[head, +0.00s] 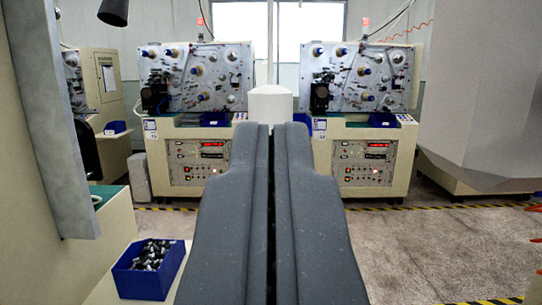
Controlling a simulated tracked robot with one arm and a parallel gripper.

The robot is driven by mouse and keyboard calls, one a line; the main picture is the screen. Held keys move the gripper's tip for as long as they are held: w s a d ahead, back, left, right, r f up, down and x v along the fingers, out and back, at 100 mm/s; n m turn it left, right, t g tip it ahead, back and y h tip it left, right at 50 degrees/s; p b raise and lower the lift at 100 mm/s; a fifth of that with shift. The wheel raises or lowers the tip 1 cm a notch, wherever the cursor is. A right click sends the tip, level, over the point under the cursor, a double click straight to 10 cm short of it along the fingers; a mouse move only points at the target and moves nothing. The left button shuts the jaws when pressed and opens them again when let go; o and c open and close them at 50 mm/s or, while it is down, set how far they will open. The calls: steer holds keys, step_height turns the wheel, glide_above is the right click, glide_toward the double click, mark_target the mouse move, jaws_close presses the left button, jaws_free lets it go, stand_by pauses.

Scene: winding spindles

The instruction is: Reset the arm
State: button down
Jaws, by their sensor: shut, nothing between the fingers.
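My gripper (271,128) is in the middle of the head view, with two long dark grey fingers pointing forward. The fingers are shut, with only a thin dark line between them, and they hold nothing. The fingertips show in front of a pale rounded post or cap (270,103), and I cannot tell how far apart they are. The fingers hide part of the floor and the space between the two machines behind.
Two winding machines stand ahead, left (198,80) and right (360,78). A blue bin (148,271) of small dark and metallic parts sits at lower left. A grey upright panel (50,110) is close at left. A large grey cabinet (478,90) stands right.

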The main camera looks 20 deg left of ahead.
steer(key=s+d+r+m+g+h, duration=0.1)
steer(key=s+d+r+g+h, duration=0.2)
steer(key=s+d, duration=0.6)
steer(key=s+d+r+m+g+h+b, duration=0.1)
steer(key=s+d+r+m+g+h, duration=0.1)
steer(key=s+d, duration=0.8)
steer(key=s+r+h, duration=0.1)
steer(key=s+r, duration=0.1)
steer(key=s, duration=0.2)
steer(key=shift+s+d+r+g, duration=0.2)
steer(key=shift+r+g, duration=0.2)
